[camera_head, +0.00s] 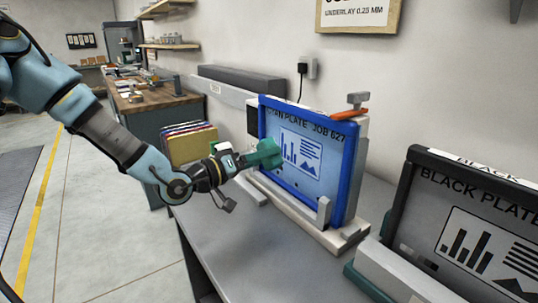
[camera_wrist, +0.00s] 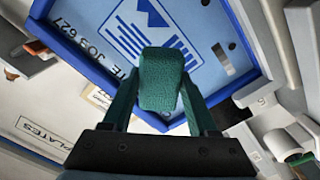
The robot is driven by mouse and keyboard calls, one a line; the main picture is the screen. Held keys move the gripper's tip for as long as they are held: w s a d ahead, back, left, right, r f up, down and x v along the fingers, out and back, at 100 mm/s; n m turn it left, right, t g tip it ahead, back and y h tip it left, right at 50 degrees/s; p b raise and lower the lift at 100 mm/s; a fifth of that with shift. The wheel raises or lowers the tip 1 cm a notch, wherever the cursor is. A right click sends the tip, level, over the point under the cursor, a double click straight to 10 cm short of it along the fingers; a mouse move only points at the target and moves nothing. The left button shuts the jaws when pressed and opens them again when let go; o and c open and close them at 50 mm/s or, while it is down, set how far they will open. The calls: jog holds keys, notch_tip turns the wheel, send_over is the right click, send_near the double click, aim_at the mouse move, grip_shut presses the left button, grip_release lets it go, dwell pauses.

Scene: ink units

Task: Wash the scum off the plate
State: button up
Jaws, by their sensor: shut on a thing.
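The plate (camera_head: 286,185) stands upright in a blue frame (camera_head: 350,178), labelled with "PLATE JOB 627" and a printed chart. It also shows in the wrist view (camera_wrist: 208,24), tilted. My gripper (camera_head: 262,156) is in front of the plate's left part, shut on a green sponge-like pad (camera_wrist: 162,78). The pad is at or very near the plate face; I cannot tell whether it touches. It covers part of the plate in the wrist view. I cannot clearly make out scum on the visible face.
A black-framed plate (camera_head: 470,215) stands at the right on the grey bench (camera_head: 235,245). An orange-handled tool (camera_head: 352,108) lies atop the blue-framed unit. Coloured folders (camera_head: 190,143) stand behind my arm. The bench front is clear.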

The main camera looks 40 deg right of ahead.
jog(key=shift+a, duration=0.1)
jog(key=shift+a+p, duration=0.3)
jog(key=shift+a, duration=1.1)
jog(key=shift+w, duration=0.1)
